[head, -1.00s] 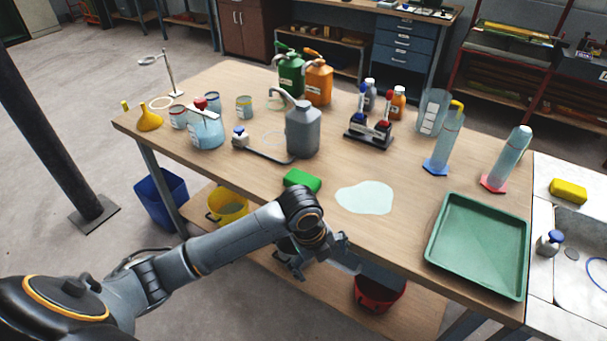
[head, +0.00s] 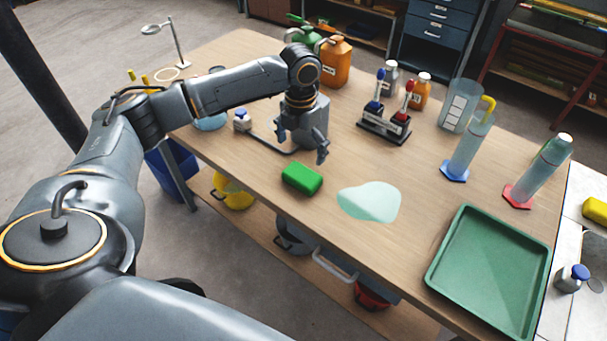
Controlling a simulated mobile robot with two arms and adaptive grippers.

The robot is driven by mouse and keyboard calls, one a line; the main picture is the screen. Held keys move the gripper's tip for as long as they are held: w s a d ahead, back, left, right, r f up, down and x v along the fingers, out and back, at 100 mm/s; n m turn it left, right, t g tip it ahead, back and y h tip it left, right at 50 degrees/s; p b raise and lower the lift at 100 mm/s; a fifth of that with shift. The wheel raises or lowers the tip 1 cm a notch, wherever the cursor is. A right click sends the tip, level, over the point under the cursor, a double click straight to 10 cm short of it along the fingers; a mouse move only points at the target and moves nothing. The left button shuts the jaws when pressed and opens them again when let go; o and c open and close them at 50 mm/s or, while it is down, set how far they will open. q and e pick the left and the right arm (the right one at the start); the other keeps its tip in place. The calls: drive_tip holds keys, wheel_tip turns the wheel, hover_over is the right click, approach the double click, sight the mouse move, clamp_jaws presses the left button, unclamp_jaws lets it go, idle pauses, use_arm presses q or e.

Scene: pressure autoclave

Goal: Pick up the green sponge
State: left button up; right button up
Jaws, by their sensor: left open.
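The green sponge (head: 302,179) lies flat on the wooden table near its front edge, in plain view. My left gripper (head: 303,150) hangs above the table, pointing down, with its fingers spread and nothing between them. The gripper and the sponge look apart. My right gripper does not show.
A pale puddle (head: 369,202) lies just right of the sponge. A green tray (head: 490,270) is at the right. Bare wood surrounds the sponge.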

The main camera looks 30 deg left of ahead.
sight(302, 174)
use_arm(q)
wheel_tip(302, 174, down, 4)
drive_tip(key=shift+w, duration=0.15)
drive_tip(key=shift+f, duration=0.2)
wheel_tip(302, 174, down, 4)
drive_tip(key=shift+d+f+p, duration=0.1)
drive_tip(key=shift+p, duration=0.95)
drive_tip(key=shift+f, duration=0.5)
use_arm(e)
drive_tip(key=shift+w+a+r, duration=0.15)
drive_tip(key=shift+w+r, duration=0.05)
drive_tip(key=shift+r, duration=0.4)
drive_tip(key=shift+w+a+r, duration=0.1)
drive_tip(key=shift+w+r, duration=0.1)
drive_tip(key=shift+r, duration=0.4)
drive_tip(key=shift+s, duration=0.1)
use_arm(q)
drive_tip(key=c, duration=0.5)
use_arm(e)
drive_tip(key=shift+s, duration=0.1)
